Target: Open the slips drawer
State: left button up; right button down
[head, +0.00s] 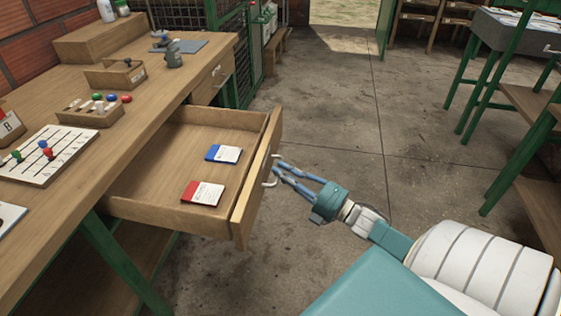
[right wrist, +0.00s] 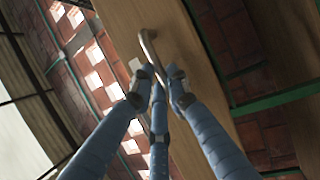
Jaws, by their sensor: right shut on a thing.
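The slips drawer (head: 135,196) is pulled well out from the wooden bench, and its inside shows. A blue-marked slip pad (head: 223,154) and a red-marked slip pad (head: 203,193) lie flat in it. A metal bar handle (head: 269,172) is on its front panel. My right gripper (head: 277,170) is at this handle, its blue fingers shut on it. In the right wrist view the fingers (right wrist: 160,85) close near the lower end of the handle (right wrist: 152,50). My left gripper is not in view.
The bench top (head: 150,110) holds a pegboard (head: 48,157), small trays with coloured pegs and a grey mat. A second, closed drawer (head: 213,79) is farther along. Green-legged tables stand at the right. The concrete floor between is clear.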

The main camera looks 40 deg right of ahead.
jog(key=shift+a+f, duration=0.1)
jog(key=shift+f, duration=0.05)
jog(key=c, duration=1.7)
grip_release()
jog(key=shift+o, duration=0.2)
jog(key=v, duration=1.2)
